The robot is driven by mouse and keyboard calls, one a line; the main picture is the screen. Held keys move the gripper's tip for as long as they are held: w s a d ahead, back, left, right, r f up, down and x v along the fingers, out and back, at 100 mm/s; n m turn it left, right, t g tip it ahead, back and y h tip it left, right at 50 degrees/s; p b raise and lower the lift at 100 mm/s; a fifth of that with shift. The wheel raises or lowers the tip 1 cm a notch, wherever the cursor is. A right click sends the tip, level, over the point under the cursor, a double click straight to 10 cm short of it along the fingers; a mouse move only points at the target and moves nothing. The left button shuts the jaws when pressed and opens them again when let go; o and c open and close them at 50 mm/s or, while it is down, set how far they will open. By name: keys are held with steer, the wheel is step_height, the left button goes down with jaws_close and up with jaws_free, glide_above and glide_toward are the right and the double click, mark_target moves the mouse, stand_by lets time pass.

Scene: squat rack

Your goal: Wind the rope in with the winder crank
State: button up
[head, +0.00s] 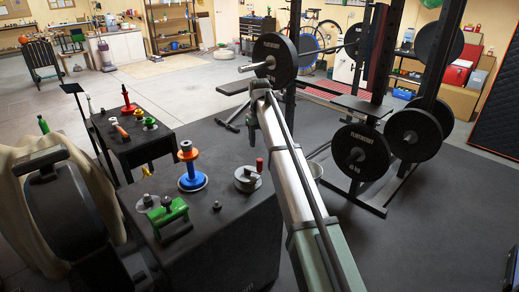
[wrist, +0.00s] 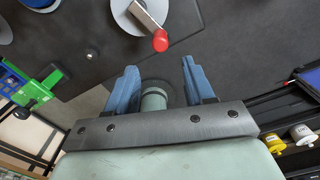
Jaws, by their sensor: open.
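The winder (head: 247,180) is a grey round drum on the dark table, with a crank arm and an upright red knob (head: 259,164). In the wrist view the crank's red knob (wrist: 160,41) shows at the top middle, on a metal arm over a pale disc (wrist: 135,14). My gripper (wrist: 162,74) is open, its two blue fingers apart, and the knob lies beyond the fingertips, not between them. A pale green cylinder (wrist: 153,98) shows between the fingers; I cannot tell what it is.
A blue-based spool with an orange top (head: 190,168) and a green clamp-like device (head: 168,214) stand left of the winder. A second dark table (head: 133,140) holds several small devices. A squat rack with a loaded barbell (head: 275,62) stands behind. Bare table top lies before the winder.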

steer(key=shift+r, duration=0.7)
